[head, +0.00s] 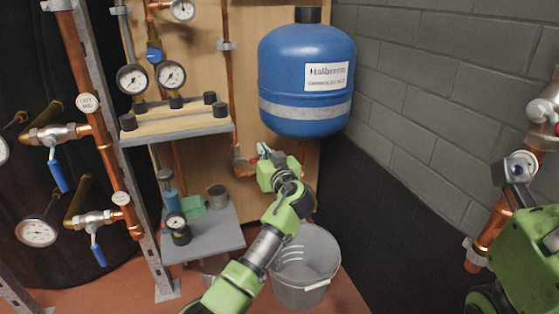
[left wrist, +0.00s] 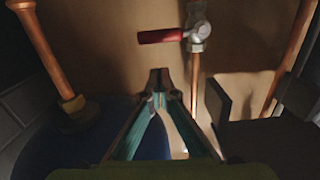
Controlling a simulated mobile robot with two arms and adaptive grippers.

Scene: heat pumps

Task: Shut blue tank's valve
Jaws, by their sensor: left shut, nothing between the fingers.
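The blue tank (head: 306,60) hangs on the wooden panel in the head view, and it also shows at the lower left of the left wrist view (left wrist: 60,145). The valve (left wrist: 200,35) sits on a copper pipe in the left wrist view, its red lever (left wrist: 160,36) pointing sideways, across the pipe. My left gripper (head: 264,152) is below the tank's lower left side; in the left wrist view its fingers (left wrist: 159,85) are shut and empty, apart from the lever. In the head view the valve is mostly hidden by the gripper. Part of my right arm shows at the right edge; its fingers are unclear.
A wooden shelf (head: 175,122) with gauges is left of my left gripper. A grey lower shelf (head: 225,238) holds small items. A grey bucket (head: 305,270) stands on the floor under my left arm. Copper pipes with blue-handled valves (head: 58,175) are at the left. A brick wall (head: 430,90) is right of the tank.

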